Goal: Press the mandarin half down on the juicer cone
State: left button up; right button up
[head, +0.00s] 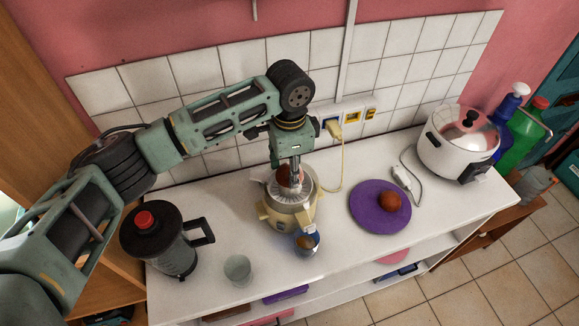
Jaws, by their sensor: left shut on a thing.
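The juicer (289,213) is a cream and metal appliance on the white counter, in the middle of the head view. My left gripper (291,168) points straight down over it, shut on a mandarin half (287,178). The mandarin half is at the top of the juicer, mostly hidden by the gripper. The cone is hidden, so I cannot tell whether the half touches it. Another reddish-orange mandarin piece (391,201) lies on a purple plate (367,215) to the right. My right gripper is not in view.
A small cup (306,245) stands in front of the juicer. A glass (238,269) and a blender jug (172,245) are to the left. A white cooker (455,147) and bottles stand at the right. A yellow cord (341,165) hangs from the wall socket.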

pick_arm(q)
jog(key=shift+r+p, duration=0.8)
jog(key=shift+r, duration=0.15)
jog(key=shift+r+p, duration=0.55)
jog(key=shift+r, duration=0.5)
